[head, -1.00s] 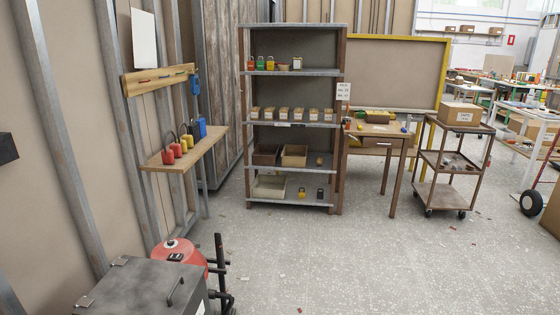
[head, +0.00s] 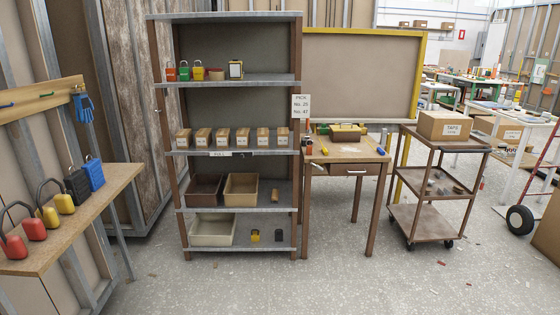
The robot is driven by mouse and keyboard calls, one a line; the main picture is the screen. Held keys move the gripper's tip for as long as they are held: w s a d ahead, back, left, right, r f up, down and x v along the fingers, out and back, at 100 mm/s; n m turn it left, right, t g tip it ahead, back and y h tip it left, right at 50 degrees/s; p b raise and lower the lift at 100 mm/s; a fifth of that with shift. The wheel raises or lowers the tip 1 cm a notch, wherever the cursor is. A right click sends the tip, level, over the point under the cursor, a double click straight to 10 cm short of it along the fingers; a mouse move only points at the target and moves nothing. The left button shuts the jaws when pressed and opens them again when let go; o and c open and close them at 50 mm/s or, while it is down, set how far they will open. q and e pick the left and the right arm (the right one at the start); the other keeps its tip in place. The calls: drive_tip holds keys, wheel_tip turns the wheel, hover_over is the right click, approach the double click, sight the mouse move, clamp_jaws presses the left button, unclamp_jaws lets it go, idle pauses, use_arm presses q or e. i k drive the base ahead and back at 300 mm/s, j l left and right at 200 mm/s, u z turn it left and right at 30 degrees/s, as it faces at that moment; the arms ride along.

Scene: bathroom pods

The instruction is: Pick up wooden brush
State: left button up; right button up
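I cannot pick out a wooden brush for certain at this distance. A small brown object (head: 275,196) lies on the third shelf of the rack, right of two bins, too small to identify. Small dark and brown items (head: 440,184) lie on the middle tier of the cart. Neither of my grippers shows in the head view.
A metal shelf rack (head: 215,80) stands ahead, with the desk to its right and a wheeled cart (head: 428,203) beyond. A hand truck wheel (head: 520,220) is at right. The floor in front is open.

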sight(275, 192)
drive_tip(key=i, duration=1.55)
drive_tip(key=u, duration=0.05)
